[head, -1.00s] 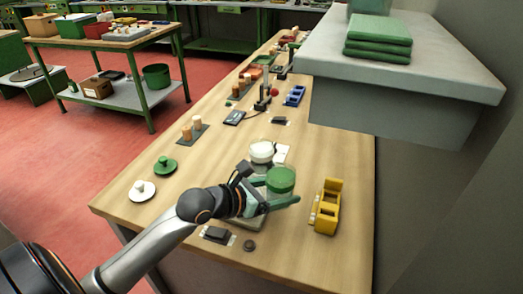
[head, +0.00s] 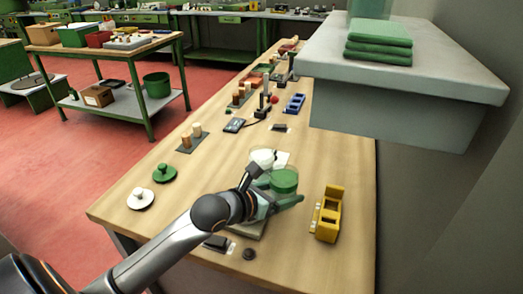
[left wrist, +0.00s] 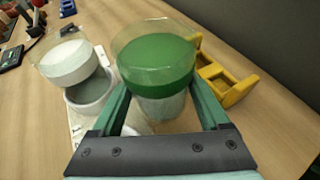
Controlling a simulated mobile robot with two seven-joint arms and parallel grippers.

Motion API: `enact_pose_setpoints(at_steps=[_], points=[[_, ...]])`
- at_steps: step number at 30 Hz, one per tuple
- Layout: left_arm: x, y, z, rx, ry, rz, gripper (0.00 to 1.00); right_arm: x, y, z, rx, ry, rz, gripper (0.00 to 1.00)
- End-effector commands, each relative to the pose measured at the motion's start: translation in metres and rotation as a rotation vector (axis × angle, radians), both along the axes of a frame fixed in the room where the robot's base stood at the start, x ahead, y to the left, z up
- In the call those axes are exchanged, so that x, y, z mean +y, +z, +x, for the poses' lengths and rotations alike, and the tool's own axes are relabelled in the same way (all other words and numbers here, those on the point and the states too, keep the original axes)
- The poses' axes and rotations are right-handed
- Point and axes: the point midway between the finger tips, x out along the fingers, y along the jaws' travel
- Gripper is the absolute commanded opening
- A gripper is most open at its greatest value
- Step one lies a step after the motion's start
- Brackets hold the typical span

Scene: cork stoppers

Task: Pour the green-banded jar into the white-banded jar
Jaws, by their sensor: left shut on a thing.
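The green-banded jar (head: 284,181) is clear above a wide green band and looks upright. My left gripper (head: 277,203) is shut on it; in the left wrist view the green fingers (left wrist: 162,112) lie on either side of the jar (left wrist: 156,62). The white-banded jar (head: 262,158) stands just behind and left of it on the table. In the left wrist view the white-banded jar (left wrist: 66,60) is left of the held jar, with a small gap between their bands. I cannot tell how high the held jar is. My right gripper is not in view.
A yellow holder (head: 328,213) stands right of the jars. A green lid (head: 164,173) and a white lid (head: 140,198) with knobs lie at the left. A dark puck (head: 248,254) lies near the front. A grey shelf (head: 400,95) overhangs the right side.

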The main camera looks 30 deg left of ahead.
Motion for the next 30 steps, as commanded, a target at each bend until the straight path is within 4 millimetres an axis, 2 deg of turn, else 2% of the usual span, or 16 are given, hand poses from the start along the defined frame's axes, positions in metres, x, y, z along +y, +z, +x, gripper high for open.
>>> enact_pose_setpoints(at_steps=[4,19,28,30], points=[[0.004,0.008,0.002,0.027,0.002,-0.048,0.00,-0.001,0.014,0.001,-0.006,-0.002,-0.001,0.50],[0.014,0.017,0.009,0.156,0.001,-0.263,0.00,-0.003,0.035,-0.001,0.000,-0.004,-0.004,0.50],[0.023,0.041,0.014,0.233,0.003,-0.391,0.00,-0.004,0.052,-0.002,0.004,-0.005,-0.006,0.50],[0.024,0.053,0.015,0.250,0.002,-0.423,0.00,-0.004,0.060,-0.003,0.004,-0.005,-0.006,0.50]])
